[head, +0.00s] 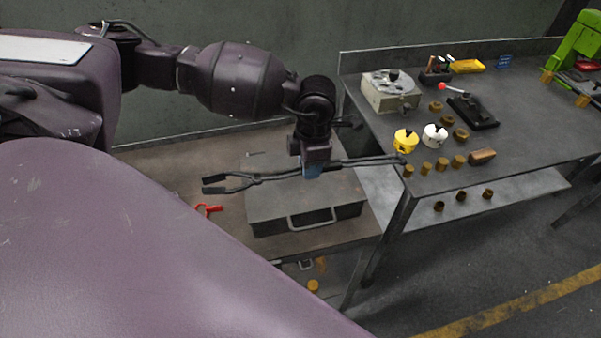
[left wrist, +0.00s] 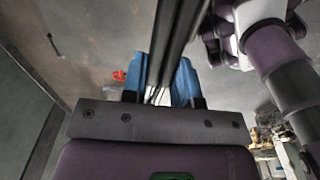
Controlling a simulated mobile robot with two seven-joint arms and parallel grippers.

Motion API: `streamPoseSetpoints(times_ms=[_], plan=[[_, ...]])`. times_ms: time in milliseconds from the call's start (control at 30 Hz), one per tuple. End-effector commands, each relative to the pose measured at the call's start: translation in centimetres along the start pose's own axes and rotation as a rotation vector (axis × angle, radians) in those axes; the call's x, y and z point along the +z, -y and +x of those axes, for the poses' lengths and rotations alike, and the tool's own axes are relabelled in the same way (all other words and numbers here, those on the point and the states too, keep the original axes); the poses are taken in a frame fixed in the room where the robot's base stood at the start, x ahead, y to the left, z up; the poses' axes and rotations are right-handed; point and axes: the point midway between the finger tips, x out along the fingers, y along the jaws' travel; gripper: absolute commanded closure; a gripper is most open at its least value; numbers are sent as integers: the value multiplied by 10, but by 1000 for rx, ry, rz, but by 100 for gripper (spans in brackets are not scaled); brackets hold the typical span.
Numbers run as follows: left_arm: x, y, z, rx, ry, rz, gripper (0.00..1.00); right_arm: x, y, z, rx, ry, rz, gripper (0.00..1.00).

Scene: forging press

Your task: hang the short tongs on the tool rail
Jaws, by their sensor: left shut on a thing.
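The short tongs (head: 262,178) are dark and long, and lie roughly level across the head view. Their wide jaws point left and their two handles run right, to the near left corner of the workbench. My left gripper (head: 313,171) is shut on the tongs near their middle, above a grey toolbox. In the left wrist view the blue fingers (left wrist: 167,82) stand on either side of the tongs' dark bars (left wrist: 174,38). I cannot make out a tool rail in either view. My right gripper is not in view.
The grey toolbox (head: 270,207) with a front handle sits on a low brown bench (head: 215,156). The workbench (head: 525,128) at right carries a boxed dial device (head: 391,90), yellow and white pieces and several brass parts.

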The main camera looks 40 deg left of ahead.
Motion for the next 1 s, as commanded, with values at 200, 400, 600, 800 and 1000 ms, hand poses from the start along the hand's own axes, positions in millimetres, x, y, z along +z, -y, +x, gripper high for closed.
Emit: streamPoseSetpoints(times_ms=[200, 400, 600, 800, 1000], plan=[[1, 20, -4, 0, 3, 3, 100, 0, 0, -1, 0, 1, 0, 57], [1, 38, -7, 0, 3, 2, 100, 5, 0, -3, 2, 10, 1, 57], [1, 56, -9, 0, 3, 3, 100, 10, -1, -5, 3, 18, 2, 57], [1, 74, -12, 0, 3, 3, 100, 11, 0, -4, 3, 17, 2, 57], [2, 92, -15, 0, 3, 2, 100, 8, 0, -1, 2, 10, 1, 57]])
